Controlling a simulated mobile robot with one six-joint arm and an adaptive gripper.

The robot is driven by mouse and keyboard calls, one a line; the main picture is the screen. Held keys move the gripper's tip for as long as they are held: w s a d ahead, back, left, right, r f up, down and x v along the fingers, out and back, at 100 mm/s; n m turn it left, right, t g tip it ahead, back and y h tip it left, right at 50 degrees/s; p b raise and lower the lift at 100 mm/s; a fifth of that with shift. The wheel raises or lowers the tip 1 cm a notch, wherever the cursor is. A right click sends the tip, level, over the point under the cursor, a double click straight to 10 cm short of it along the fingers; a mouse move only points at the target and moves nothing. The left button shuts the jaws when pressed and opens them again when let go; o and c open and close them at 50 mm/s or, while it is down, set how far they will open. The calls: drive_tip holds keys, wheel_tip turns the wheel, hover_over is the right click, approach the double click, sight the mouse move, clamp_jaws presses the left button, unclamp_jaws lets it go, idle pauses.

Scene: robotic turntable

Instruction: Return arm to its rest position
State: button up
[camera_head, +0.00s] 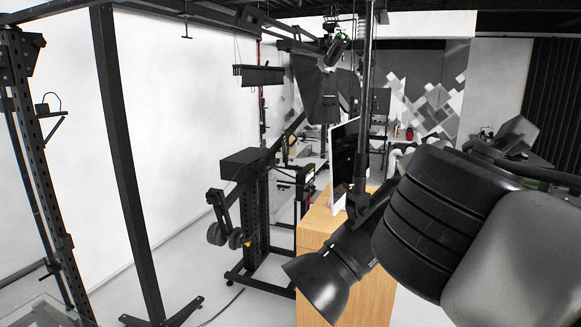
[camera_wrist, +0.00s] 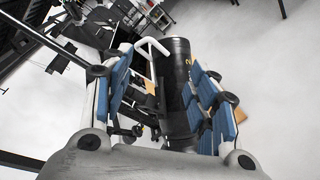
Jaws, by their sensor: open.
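My gripper (camera_wrist: 163,68) shows in the wrist view with its two blue-padded fingers spread apart. A black cylinder (camera_wrist: 179,105) shows between and beyond the fingers; I see no grip on it, and its distance is hard to judge. I cannot make out the gripper in the head view. A large dark ribbed form (camera_head: 425,215) and a smooth grey rounded form fill the lower right there, close to the camera. I cannot tell for sure whether they are part of my arm.
A black lamp with a flared head (camera_head: 325,280) hangs before a wooden cabinet (camera_head: 312,225) in the head view. A flat screen (camera_head: 344,160) stands behind it. Black stands and a tall post (camera_head: 125,165) rise at left and middle. Pale floor lies between them.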

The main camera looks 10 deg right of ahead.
drive_tip(key=shift+f, duration=0.25)
drive_tip(key=s+a+f+m+g+y+b, duration=0.2)
drive_tip(key=f+b, duration=0.5)
drive_tip(key=f, duration=1)
drive_tip(key=s+a+f+m+g+y+b, duration=0.3)
drive_tip(key=s+a+f+m+b, duration=0.4)
drive_tip(key=f, duration=1)
drive_tip(key=s+a+f+m+g+y+b, duration=0.2)
drive_tip(key=f+m+b, duration=0.6)
drive_tip(key=f, duration=0.9)
drive_tip(key=s+a+y, duration=0.2)
drive_tip(key=s+a, duration=0.1)
drive_tip(key=shift+f+g+y, duration=0.25)
drive_tip(key=shift+g+y, duration=0.15)
